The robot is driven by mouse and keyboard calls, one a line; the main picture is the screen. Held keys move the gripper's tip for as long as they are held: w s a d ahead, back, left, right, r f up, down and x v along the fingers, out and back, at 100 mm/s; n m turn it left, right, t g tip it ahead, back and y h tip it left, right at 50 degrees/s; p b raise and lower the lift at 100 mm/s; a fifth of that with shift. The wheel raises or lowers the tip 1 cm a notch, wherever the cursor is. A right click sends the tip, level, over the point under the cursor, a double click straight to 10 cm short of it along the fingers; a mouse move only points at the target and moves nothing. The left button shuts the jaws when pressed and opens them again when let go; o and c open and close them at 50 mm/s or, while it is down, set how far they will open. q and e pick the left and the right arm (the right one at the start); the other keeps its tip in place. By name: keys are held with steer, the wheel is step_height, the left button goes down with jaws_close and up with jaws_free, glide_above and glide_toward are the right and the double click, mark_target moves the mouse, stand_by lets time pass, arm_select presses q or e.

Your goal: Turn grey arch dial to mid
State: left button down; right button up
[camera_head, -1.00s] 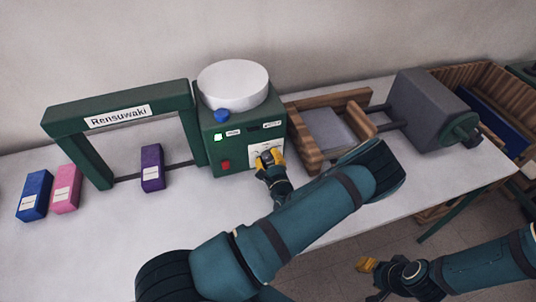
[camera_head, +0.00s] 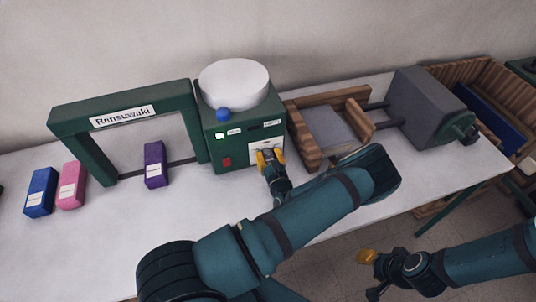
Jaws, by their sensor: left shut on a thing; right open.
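The green control box (camera_head: 238,160) stands at the right end of the green arch (camera_head: 125,108), with a white dial panel (camera_head: 267,143) on its front. My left gripper (camera_head: 270,156) is at this panel, its yellow fingers shut on the dial. The fingers hide nearly all of the dial, so its colour and pointer setting cannot be read. My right gripper (camera_head: 367,257) is open and empty, low at the right, off the table's front edge.
The box also carries a blue knob (camera_head: 223,115), a red button (camera_head: 227,161) and a lit green lamp (camera_head: 220,136). Purple (camera_head: 155,165), pink (camera_head: 71,185) and blue (camera_head: 40,192) blocks lie left. A wooden press (camera_head: 313,150) stands close on the right.

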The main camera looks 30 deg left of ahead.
arm_select(q)
steer(key=shift+f, duration=0.1)
stand_by(0.3)
steer(key=c, duration=0.5)
jaws_free()
steer(key=v, duration=1.2)
